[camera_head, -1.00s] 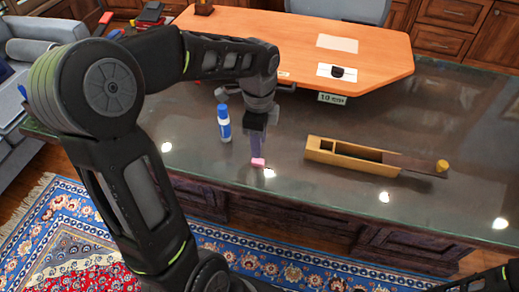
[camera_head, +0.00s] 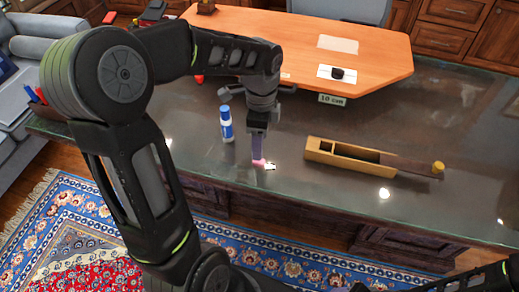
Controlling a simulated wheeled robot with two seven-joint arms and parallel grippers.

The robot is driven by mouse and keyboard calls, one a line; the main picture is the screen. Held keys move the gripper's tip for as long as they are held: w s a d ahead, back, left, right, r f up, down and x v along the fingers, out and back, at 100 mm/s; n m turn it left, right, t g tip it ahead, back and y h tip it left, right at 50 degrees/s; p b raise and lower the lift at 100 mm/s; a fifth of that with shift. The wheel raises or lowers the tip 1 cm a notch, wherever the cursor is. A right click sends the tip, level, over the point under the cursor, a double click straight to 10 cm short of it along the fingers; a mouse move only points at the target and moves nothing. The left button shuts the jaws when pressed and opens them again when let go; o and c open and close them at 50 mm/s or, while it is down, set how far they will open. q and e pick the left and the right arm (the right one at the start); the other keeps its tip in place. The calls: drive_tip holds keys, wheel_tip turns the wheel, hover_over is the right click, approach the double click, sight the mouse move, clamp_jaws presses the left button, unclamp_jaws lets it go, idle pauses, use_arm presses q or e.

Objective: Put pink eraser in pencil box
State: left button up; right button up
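The pink eraser (camera_head: 258,162) lies on the dark glossy counter near its front edge. My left gripper (camera_head: 257,150) points down right above it, with the fingertips at or touching its top. The fingers look narrow from here, and their gap cannot be made out. The pencil box (camera_head: 320,155), a long yellow wooden case, lies to the right of the eraser. Its brown lid (camera_head: 405,164) is slid out to the right, so its left part is open with visible compartments. My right arm shows only at the lower right corner; its gripper is out of view.
A blue and white bottle (camera_head: 226,125) stands just left of my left gripper. A yellow round object (camera_head: 438,167) sits at the lid's right end. An orange desk (camera_head: 290,45) with papers stands behind. The counter between eraser and box is clear.

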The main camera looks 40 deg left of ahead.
sight(259, 163)
use_arm(q)
drive_tip(key=n, duration=0.4)
drive_tip(key=n+p, duration=0.1)
drive_tip(key=n, duration=0.4)
drive_tip(key=f+n, duration=0.1)
drive_tip(key=n, duration=0.3)
drive_tip(key=shift+w+a+p, duration=0.2)
drive_tip(key=shift+a+p, duration=0.05)
drive_tip(key=shift+p, duration=0.15)
drive_tip(key=n, duration=0.4)
drive_tip(key=shift+w, duration=0.3)
use_arm(e)
wheel_tip(259, 163, up, 3)
drive_tip(key=shift+s+d+r, duration=0.1)
drive_tip(key=shift+r, duration=0.1)
use_arm(q)
drive_tip(key=shift+f, duration=1.3)
use_arm(e)
drive_tip(key=shift+r, duration=0.1)
